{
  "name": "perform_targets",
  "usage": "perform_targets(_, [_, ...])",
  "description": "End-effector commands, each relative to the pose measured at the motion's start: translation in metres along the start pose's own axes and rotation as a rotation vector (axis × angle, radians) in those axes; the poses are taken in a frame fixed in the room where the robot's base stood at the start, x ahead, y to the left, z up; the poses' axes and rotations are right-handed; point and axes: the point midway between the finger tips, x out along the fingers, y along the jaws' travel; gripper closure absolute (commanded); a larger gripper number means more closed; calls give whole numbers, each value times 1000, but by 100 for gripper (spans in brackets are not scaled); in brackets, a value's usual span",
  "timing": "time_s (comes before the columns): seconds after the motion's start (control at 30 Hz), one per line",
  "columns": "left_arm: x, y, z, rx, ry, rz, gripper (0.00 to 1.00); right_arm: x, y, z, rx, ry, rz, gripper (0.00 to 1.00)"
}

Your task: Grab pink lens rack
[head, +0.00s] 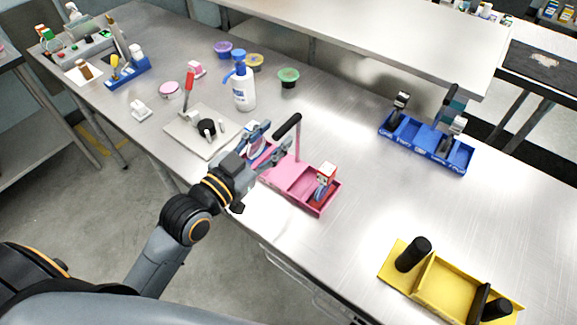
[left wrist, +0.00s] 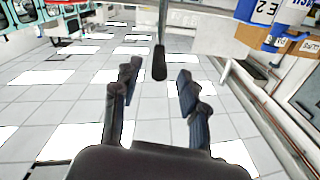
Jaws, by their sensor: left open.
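The pink lens rack (head: 283,178) sits on the metal table near its front edge. A black grip (head: 287,125) stands above it on a pink post, and a small red and white box (head: 325,178) is at its right end. My left gripper (head: 276,141) is open over the rack's left part, close to the black grip. In the left wrist view my open fingers (left wrist: 157,77) have the dark grip (left wrist: 159,65) between or just beyond their tips; contact cannot be told. The gripper hides part of the rack's left end. My right gripper is not in view.
A blue rack (head: 415,140) stands at the back right and a yellow rack (head: 440,285) at the front right. A grey plate (head: 188,130) and a white bottle (head: 243,92) are to the left.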

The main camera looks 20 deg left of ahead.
Motion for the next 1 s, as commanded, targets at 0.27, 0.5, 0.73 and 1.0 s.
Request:
perform_targets(0.27, [22,1,-1,-1,1,0,57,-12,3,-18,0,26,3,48])
perform_targets(0.5, [53,2,2,-1,1,1,57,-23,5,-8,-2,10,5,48])
perform_targets(0.73, [56,3,4,0,1,2,57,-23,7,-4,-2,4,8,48])
perform_targets(1.0, [56,3,4,1,0,2,100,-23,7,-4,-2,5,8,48])
